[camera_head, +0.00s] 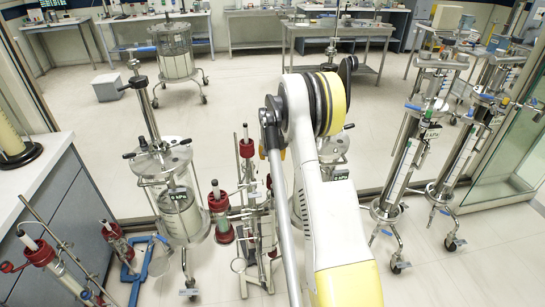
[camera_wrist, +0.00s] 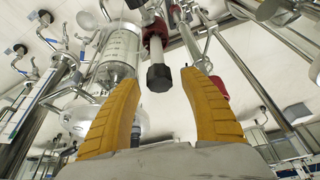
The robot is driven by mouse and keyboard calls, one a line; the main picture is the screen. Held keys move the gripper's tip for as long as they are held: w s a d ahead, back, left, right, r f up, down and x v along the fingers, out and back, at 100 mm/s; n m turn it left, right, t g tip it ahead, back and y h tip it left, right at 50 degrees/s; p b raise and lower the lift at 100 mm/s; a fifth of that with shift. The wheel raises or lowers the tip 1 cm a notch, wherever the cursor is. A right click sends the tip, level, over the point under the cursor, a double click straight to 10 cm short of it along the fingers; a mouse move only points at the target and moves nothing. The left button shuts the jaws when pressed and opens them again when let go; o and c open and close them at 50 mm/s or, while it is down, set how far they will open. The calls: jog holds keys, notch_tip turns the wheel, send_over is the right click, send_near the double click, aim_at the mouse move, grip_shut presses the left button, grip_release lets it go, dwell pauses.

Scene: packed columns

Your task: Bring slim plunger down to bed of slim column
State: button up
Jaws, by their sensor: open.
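In the wrist view my gripper (camera_wrist: 162,82) is open, with its two yellow fingers apart. A slim rod with a dark faceted end (camera_wrist: 159,76) and a red collar above it shows between the fingertips; I see no contact. A clear graduated cylinder (camera_wrist: 119,50) stands left of it. In the head view a slim red-clamped column (camera_head: 221,209) and a slim rod with red fittings (camera_head: 246,152) stand left of my arm. I cannot tell which is the slim plunger. My arm hides the gripper in the head view.
A wide column on a wheeled frame (camera_head: 182,205) stands left of the slim ones. More wheeled columns (camera_head: 404,165) stand at right. Open floor (camera_head: 240,90) lies behind.

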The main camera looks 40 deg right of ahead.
jog(key=v, duration=1.2)
jog(key=shift+w, duration=0.1)
jog(key=s+a+r+n+t+b, duration=0.1)
jog(key=s+a+r, duration=0.2)
jog(key=a, duration=0.4)
jog(key=s+a+r+n+y+b, duration=0.1)
jog(key=s+a+r+n, duration=0.2)
jog(key=a, duration=0.4)
jog(key=s+a+r+t, duration=0.1)
jog(key=s+a+r, duration=0.25)
jog(key=a, duration=0.35)
jog(key=s+a+f+n+t+y+b, duration=0.1)
jog(key=s+a+f+n, duration=0.1)
jog(key=s+a, duration=0.6)
jog(key=s+a+f+n+y+b, duration=0.1)
jog(key=s+a+n, duration=0.1)
jog(key=s+a, duration=0.6)
jog(key=shift+s+a+f+n+t+b, duration=0.3)
jog(key=shift+s+f+n+t, duration=0.1)
jog(key=shift+s, duration=0.5)
